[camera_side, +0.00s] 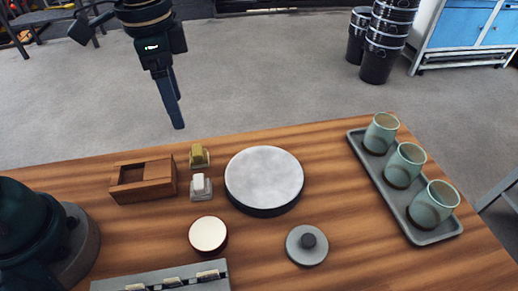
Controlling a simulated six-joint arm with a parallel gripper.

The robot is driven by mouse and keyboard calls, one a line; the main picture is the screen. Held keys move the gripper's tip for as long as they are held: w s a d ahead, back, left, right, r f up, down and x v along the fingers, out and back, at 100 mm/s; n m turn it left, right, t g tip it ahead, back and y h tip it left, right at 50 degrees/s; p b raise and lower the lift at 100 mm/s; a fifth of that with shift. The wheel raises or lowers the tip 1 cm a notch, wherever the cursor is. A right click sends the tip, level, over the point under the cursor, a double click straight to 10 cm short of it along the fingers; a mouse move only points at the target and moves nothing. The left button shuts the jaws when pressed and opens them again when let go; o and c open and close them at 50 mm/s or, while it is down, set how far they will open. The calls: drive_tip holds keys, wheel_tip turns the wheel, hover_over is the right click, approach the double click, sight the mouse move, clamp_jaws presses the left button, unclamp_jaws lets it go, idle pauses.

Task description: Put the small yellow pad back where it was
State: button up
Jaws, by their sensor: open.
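A small yellow pad (199,155) sits on the wooden table near its back edge. It looks olive-yellow, with a raised upper part. My gripper (177,122) hangs above and behind the table's back edge, up and left of the yellow pad and apart from it. It is open and holds nothing that I can see; its fingers overlap from this side.
A white-grey block (201,188) stands just in front of the yellow pad. A wooden box (143,193) is to the left, a round grey-topped disc (264,176) to the right. A white-topped round piece (208,234), a knobbed lid (306,246) and a tray (437,234) with three cups are nearby.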

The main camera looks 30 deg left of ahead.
drive_tip(key=s+a+r+n+t, duration=0.2)
drive_tip(key=s+n+t, duration=0.3)
drive_tip(key=s+n, duration=0.3)
drive_tip(key=s, duration=0.3)
drive_tip(key=shift+s+a, duration=0.15)
drive_tip(key=shift+a, duration=0.05)
